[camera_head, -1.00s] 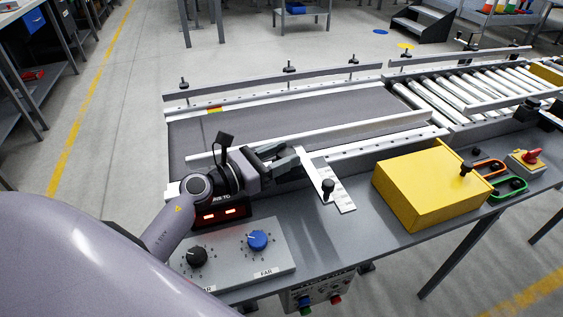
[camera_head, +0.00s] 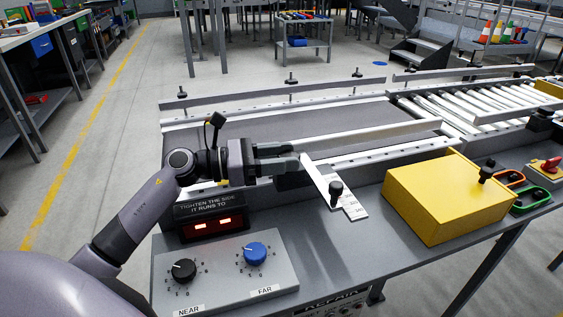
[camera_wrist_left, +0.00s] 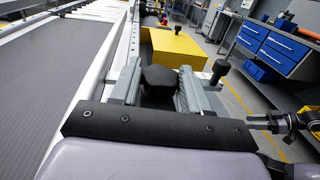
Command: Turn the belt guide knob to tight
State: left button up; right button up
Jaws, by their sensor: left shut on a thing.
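The control plate (camera_head: 225,275) at the front left carries a black knob (camera_head: 183,270) labelled NEAR and a blue knob (camera_head: 255,253) labelled FAR. A black sign box (camera_head: 210,222) above it reads "TIGHTEN THE SIDE IT RUNS TO" and shows two red lights.
The grey belt (camera_head: 240,150) lies behind the gripper, between rails, with rollers (camera_head: 460,107) to its right. A yellow box (camera_head: 445,200) and orange and green handles (camera_head: 520,190) stand on the right of the bench. Bare bench shows between the control plate and the yellow box.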

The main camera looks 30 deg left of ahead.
aim_at(281, 156)
pick_arm(q)
jog(key=o, duration=1.1)
jog(key=shift+c, duration=0.2)
notch_tip(281, 156, up, 20)
jog(key=p, duration=0.3)
